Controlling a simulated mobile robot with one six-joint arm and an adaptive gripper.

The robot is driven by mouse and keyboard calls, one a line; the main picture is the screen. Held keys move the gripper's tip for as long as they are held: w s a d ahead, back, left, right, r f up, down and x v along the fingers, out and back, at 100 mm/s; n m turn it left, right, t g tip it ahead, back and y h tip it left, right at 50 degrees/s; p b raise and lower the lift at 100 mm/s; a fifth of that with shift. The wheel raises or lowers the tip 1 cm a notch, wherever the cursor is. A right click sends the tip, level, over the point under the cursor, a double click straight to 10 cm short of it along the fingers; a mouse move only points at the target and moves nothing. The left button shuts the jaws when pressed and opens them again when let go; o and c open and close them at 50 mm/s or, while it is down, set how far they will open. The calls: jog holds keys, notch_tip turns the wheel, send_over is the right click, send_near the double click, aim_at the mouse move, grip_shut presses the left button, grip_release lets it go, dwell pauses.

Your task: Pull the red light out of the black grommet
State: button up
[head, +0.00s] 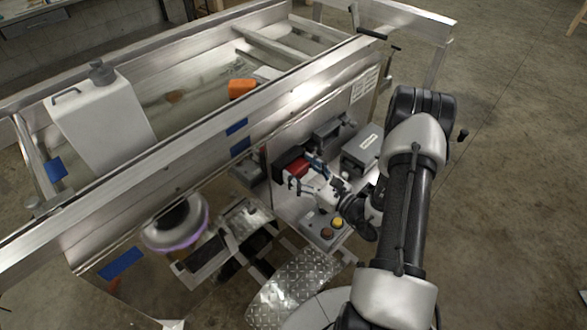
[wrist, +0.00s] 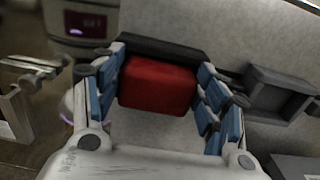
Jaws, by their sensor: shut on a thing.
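The red light (wrist: 157,88) is a red block between the two blue-padded fingers of my gripper (wrist: 161,70) in the wrist view. The gripper is shut on its sides. The black grommet (wrist: 150,46) shows as a dark band behind the light's upper edge; whether the light is still seated in it is hard to tell. In the head view the red light (head: 293,167) is at the trailer's rear panel, partly hidden by my gripper (head: 304,174).
An empty dark housing (wrist: 278,92) is right of the light in the wrist view. The aluminium trailer (head: 190,145) carries a white canister (head: 102,125) and an orange object (head: 242,89).

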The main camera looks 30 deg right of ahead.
jog(key=shift+v, duration=2.1)
jog(key=v, duration=0.6)
jog(key=shift+r, duration=0.1)
